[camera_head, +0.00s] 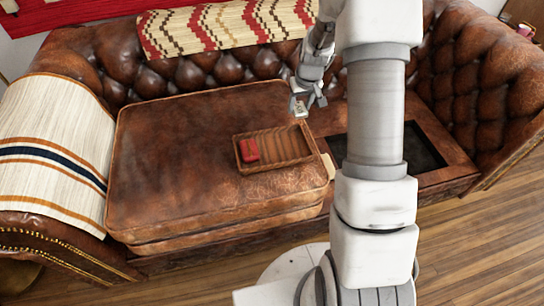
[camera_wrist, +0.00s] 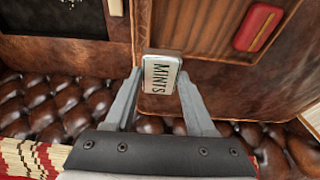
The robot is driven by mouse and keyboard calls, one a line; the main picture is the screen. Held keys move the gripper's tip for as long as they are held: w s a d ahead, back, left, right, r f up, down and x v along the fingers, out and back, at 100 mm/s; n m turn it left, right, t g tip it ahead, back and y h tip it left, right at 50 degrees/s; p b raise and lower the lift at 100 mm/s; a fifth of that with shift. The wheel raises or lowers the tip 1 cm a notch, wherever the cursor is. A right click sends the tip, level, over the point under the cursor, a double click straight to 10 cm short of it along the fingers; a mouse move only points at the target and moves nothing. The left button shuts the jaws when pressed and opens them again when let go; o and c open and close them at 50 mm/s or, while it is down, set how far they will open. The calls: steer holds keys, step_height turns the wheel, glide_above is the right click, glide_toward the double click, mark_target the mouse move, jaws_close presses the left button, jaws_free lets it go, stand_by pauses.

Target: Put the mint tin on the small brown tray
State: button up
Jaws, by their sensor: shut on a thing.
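The mint tin (camera_wrist: 160,74), a small pale box lettered "MINTS", is held between the fingertips of my gripper (camera_wrist: 160,82). In the head view my gripper (camera_head: 308,104) is just beyond the back right corner of the small brown tray (camera_head: 284,146), and the tin (camera_head: 300,109) shows only as a small pale patch. The tray lies on the brown leather cushion, and part of it also shows in the wrist view (camera_wrist: 205,25). The tin is apart from the tray in the picture; its exact height is hard to tell.
A red object (camera_head: 249,150) lies at the left end of the tray; the tray's middle and right are bare. The leather cushion (camera_head: 175,165) spreads to the left. A dark rectangular opening (camera_head: 421,150) is to the right. The tufted sofa back (camera_head: 190,72) rises behind.

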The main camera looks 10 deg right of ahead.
steer(key=shift+w+d, duration=0.1)
steer(key=shift+d, duration=0.1)
steer(key=b, duration=0.3)
glide_above(268, 149)
steer(key=f, duration=0.4)
steer(key=s+f, duration=0.1)
steer(key=f, duration=0.2)
steer(key=shift+f+b, duration=1)
steer(key=shift+f, duration=0.95)
steer(key=shift+f, duration=0.15)
steer(key=o, duration=1.1)
steer(key=shift+c, duration=0.2)
